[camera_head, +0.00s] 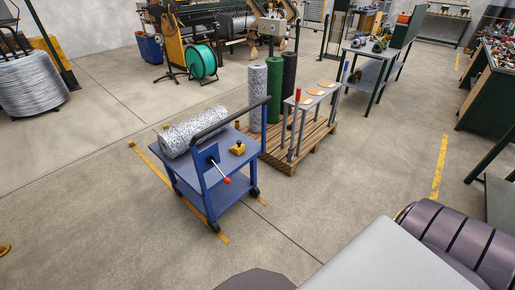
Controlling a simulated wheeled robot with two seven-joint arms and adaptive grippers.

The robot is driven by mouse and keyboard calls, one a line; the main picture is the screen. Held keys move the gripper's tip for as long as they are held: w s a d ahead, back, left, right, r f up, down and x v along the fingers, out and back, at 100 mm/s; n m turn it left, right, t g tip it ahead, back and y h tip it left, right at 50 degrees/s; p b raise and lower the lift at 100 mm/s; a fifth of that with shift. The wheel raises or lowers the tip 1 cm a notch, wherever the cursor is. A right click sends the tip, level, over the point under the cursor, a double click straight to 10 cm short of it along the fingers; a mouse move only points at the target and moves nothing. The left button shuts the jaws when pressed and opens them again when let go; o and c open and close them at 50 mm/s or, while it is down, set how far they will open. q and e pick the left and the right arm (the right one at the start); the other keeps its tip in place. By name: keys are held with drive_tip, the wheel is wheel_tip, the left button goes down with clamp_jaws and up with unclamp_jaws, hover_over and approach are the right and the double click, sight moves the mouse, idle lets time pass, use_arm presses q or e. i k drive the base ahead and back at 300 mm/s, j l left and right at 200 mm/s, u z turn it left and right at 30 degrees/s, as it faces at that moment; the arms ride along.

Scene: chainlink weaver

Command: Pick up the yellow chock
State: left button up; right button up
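A small yellow chock (237,148) sits on the top deck of a blue cart (188,181), on the right part of the deck. A silvery mesh roll (196,130) lies on the same deck, to the left of the chock and apart from it. The cart's dark handle bar (222,124) passes above the deck between the roll and the chock. A lever with a red knob (227,181) sticks out at the cart's near side. Neither of my grippers shows in the head view.
A wooden pallet (318,131) with upright rolls (274,92) and a grey rack (314,97) stands right behind the cart. Yellow floor lines (150,163) run beside the cart.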

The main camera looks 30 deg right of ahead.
sight(238, 149)
drive_tip(key=z, duration=0.9)
